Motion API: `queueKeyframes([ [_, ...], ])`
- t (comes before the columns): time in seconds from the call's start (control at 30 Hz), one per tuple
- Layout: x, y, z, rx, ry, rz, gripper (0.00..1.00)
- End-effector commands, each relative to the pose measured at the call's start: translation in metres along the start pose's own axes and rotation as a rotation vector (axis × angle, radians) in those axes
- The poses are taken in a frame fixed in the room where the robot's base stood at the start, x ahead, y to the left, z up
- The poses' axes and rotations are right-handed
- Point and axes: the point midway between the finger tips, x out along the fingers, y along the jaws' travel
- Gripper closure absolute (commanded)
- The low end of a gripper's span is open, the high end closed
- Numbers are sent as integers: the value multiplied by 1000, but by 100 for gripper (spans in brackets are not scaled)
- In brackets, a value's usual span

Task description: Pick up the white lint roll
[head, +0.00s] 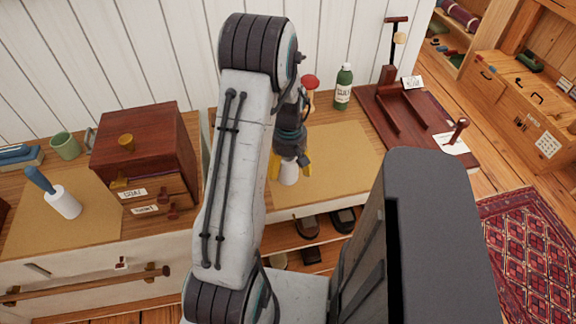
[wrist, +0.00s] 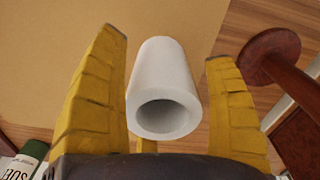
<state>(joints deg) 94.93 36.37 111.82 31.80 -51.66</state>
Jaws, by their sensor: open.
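The white lint roll (wrist: 164,75) is a hollow white tube, its open end facing the wrist camera. In the head view the roll (head: 289,174) shows as a small white cylinder on the tan mat, its upper part hidden by my gripper. My gripper (head: 288,164) points down over it. In the wrist view its yellow fingers (wrist: 168,48) are open, one on each side of the roll. A gap shows on both sides, wider on the right, and I see no grip on it.
A red-topped wooden item (head: 310,82) and a green bottle (head: 343,87) stand behind my gripper. A dark red board (head: 421,125) lies right. The mat (head: 340,160) is clear right of the roll.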

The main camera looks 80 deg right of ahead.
Motion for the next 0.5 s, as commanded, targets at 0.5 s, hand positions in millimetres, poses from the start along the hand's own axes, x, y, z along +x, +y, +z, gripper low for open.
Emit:
queueKeyframes([
  [0.5,9,0,0,0,0,0,29],
])
